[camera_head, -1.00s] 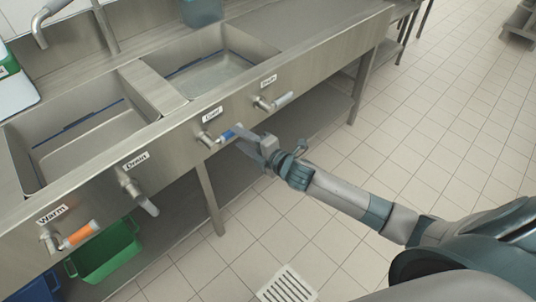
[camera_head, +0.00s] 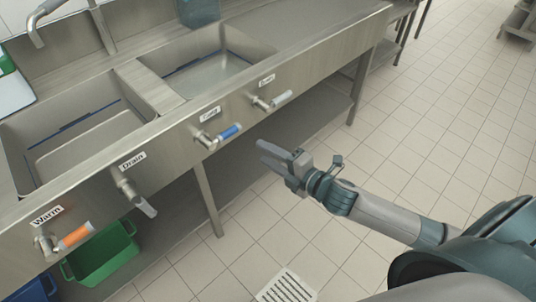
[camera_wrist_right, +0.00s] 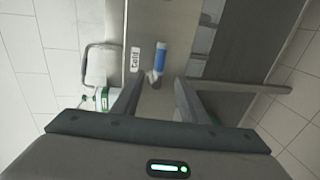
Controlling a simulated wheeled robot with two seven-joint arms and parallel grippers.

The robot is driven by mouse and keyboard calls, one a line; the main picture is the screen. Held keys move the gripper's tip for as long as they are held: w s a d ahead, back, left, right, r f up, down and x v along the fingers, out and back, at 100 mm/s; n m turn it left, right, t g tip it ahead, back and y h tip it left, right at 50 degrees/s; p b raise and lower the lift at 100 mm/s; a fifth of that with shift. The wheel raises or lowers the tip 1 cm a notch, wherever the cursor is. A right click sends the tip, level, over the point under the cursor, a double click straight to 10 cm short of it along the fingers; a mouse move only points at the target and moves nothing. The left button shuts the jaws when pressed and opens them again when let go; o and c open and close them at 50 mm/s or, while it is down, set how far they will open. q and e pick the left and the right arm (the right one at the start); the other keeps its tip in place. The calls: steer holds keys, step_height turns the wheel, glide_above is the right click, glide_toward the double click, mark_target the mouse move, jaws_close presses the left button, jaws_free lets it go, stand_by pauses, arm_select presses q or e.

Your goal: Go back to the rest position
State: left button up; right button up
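My right gripper (camera_head: 266,156) is in front of the sink unit, apart from the blue-handled cold tap (camera_head: 229,132). In the right wrist view my right gripper's fingers (camera_wrist_right: 157,100) are spread with nothing between them. The blue handle (camera_wrist_right: 160,57) shows beyond the fingertips, beside a "Cold" label. My left gripper does not show in the head view.
The steel sink unit (camera_head: 180,118) has two basins. An orange-handled warm tap (camera_head: 76,237) and two drain levers (camera_head: 140,200) (camera_head: 278,99) stick out from its front. A green bin (camera_head: 100,255) stands below. Tiled floor is free to the right, with a floor grate (camera_head: 287,288).

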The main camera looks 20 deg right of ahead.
steer(key=shift+f, duration=0.1)
stand_by(0.3)
steer(key=s+d+f+m+g+h, duration=0.15)
steer(key=f+m, duration=0.25)
steer(key=f, duration=0.5)
steer(key=s+f+m+g+h, duration=0.1)
steer(key=s+f+m, duration=0.2)
steer(key=f, duration=0.7)
steer(key=s+f+m+g+h, duration=0.15)
steer(key=f+m, duration=0.25)
steer(key=f, duration=0.5)
steer(key=s+a+f+m+g, duration=0.2)
steer(key=s+a+f+m, duration=0.1)
steer(key=s+f, duration=0.7)
steer(key=s+a+f+m+g, duration=0.2)
steer(key=s+a+f+m, duration=0.2)
steer(key=s+f, duration=0.6)
steer(key=shift+s+m, duration=0.35)
steer(key=shift+m, duration=0.65)
